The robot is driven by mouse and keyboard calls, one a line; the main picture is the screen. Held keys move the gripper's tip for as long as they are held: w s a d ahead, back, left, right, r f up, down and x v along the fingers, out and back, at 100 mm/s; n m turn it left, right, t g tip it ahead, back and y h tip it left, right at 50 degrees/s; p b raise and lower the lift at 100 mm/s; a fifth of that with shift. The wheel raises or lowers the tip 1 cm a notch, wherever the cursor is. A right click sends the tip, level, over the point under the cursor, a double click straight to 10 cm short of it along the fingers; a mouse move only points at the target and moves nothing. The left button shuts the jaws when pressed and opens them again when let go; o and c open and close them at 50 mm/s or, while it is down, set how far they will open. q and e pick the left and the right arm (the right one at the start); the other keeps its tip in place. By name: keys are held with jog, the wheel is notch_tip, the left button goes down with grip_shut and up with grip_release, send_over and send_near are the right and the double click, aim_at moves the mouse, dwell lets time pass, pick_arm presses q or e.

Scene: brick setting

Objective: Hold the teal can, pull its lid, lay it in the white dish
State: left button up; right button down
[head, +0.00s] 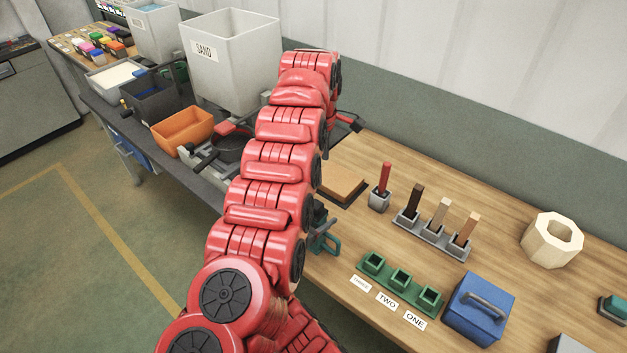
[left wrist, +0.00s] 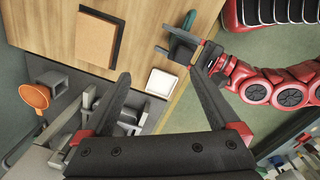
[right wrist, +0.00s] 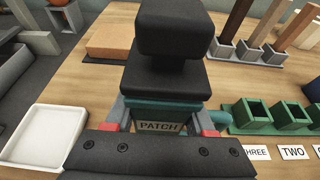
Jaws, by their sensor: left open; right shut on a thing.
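The teal can (right wrist: 178,115), labelled PATCH, is between the fingers of my right gripper (right wrist: 162,122), which is shut on it. Its black lid (right wrist: 165,83) with a big block-shaped knob (right wrist: 178,30) sits on top. In the left wrist view the black lid (left wrist: 182,48) and teal handle (left wrist: 190,18) show to the right. In the head view the teal handle (head: 328,243) shows beside my arm. The white dish (right wrist: 42,135) is empty, left of the can. My left gripper (left wrist: 159,72) is open and empty, its fingers framing the dish (left wrist: 161,82) from above.
A brown board (head: 343,183) lies behind the can. Green sockets (head: 400,278) stand to its right, with a blue box (head: 478,308) beyond them. A rack of sticks (head: 432,236) stands behind. The dark bench with an orange bin (head: 183,131) adjoins the wooden table on the left.

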pick_arm(q)
jog(key=r+m, duration=0.1)
jog(key=m, duration=2.2)
send_over(313, 206)
jog(key=shift+g, duration=0.3)
notch_tip(313, 206, down, 12)
jog(key=shift+s+f, duration=0.1)
jog(key=shift+f, duration=0.1)
grip_shut()
